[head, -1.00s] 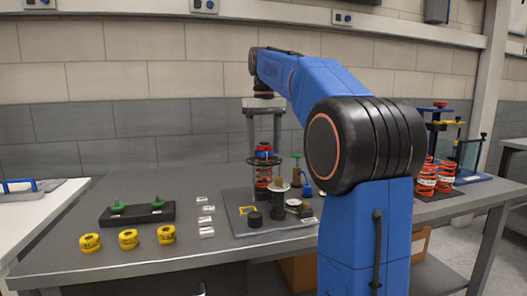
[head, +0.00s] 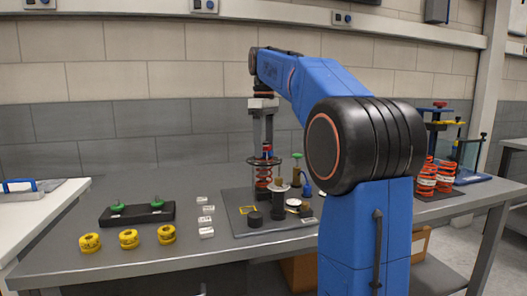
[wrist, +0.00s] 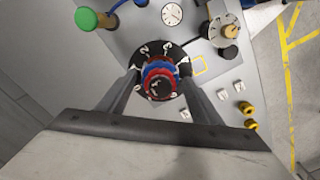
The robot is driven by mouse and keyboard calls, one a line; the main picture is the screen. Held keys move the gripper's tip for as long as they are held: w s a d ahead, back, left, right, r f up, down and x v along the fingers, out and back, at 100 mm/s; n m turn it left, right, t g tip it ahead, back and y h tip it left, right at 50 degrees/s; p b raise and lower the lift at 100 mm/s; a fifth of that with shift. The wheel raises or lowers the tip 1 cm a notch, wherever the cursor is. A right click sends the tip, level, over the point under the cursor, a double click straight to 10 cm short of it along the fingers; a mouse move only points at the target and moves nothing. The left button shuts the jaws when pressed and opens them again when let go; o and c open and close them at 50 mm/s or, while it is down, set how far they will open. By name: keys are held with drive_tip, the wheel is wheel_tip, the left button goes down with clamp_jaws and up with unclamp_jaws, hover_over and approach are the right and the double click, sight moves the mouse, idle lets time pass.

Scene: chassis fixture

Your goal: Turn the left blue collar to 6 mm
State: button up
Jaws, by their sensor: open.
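The blue collar (wrist: 150,79) sits with red rings on an upright stack above a black numbered dial (wrist: 145,50) in the wrist view. In the head view the stack stands over a red spring (head: 263,178) on the grey fixture plate (head: 240,227). My gripper (wrist: 160,73) is open and points down, with one finger on each side of the stack. Whether the fingers touch the collar cannot be told. In the head view my gripper (head: 266,151) partly hides the collar, and its fingers overlap. The scale reading is too small to read.
A green knob (wrist: 87,18) and a round white gauge (wrist: 172,14) are close by in the wrist view. Black and brass posts stand on the plate. White labels (head: 207,232), yellow rings (head: 128,238) and a black block (head: 137,216) lie left on the bench.

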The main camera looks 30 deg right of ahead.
drive_tip(key=n, duration=0.6)
drive_tip(key=shift+n, duration=3.5)
